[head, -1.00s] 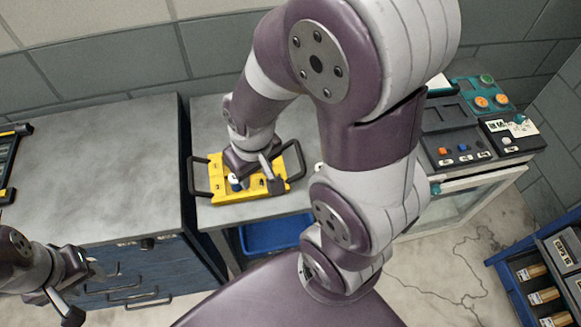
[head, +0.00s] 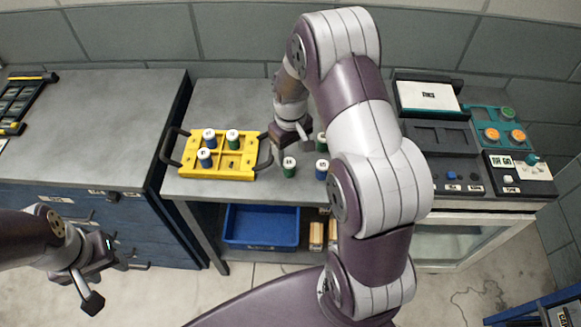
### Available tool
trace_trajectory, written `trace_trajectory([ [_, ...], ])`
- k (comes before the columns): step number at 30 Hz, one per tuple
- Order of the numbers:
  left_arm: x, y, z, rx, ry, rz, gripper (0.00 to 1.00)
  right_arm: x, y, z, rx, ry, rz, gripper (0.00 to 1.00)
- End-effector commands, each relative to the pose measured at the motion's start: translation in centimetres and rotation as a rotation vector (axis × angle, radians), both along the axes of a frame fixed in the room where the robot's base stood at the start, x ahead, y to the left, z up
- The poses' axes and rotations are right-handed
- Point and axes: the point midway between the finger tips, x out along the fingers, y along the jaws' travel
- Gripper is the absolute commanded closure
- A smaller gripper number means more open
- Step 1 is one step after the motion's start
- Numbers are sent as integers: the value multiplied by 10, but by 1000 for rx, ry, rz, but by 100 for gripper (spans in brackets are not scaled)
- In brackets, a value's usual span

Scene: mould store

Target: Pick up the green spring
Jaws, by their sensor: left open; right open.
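A green spring with a white top (head: 289,170) stands upright on the grey table, right of the yellow tray (head: 245,173). A second green one (head: 321,142) stands farther back, partly behind my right arm. My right gripper (head: 293,140) is open and empty, just behind the front green spring in the picture. My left gripper (head: 97,273) is open and empty at the lower left, away from the table.
A blue bin (head: 262,226) sits on the shelf below. A dark control console (head: 455,150) stands at the right of the table. My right arm covers the table's middle right.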

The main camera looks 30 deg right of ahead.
Motion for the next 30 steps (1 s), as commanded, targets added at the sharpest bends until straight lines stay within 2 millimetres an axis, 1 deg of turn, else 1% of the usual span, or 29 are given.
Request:
trace_trajectory([
  [3, 0, 0, 3, 0, 1, 0, 53, 0, 0, -15, 0, 1, 0, 34],
  [5, 0, 0, 5, 0, 1, 0, 53, 0, 1, -21, 0, 0, 0, 34],
  [9, 0, 0, 16, 0, 1, 0, 53, -2, 2, -45, 1, 3, 0, 34],
  [12, 0, 0, 17, 0, 1, 0, 53, -1, 2, -62, 0, 0, -1, 34],
  [15, 0, 0, 17, 0, 1, 0, 53, 0, 2, -70, -1, -2, -1, 34],
  [20, 0, 0, 17, 0, 1, 0, 53, 0, 2, -70, -1, -3, -1, 34],
  [21, 0, 0, 16, 0, 1, 0, 53, 0, 2, -70, -1, -3, -1, 40],
  [23, 0, 0, 16, 0, 1, 0, 53, 0, 2, -70, -1, -3, -1, 60],
  [24, 0, 0, 16, 0, 1, 0, 53, 0, 2, -70, -1, -3, -1, 73],
  [26, 0, 0, 16, 0, 1, 0, 53, 0, 2, -70, -1, -3, -1, 92],
  [27, 0, 0, 16, 0, 1, 0, 53, 0, 2, -70, -1, -3, -1, 95],
  [30, 0, 0, 17, 0, 1, 0, 53, 0, 2, -70, 0, -4, -1, 95],
])
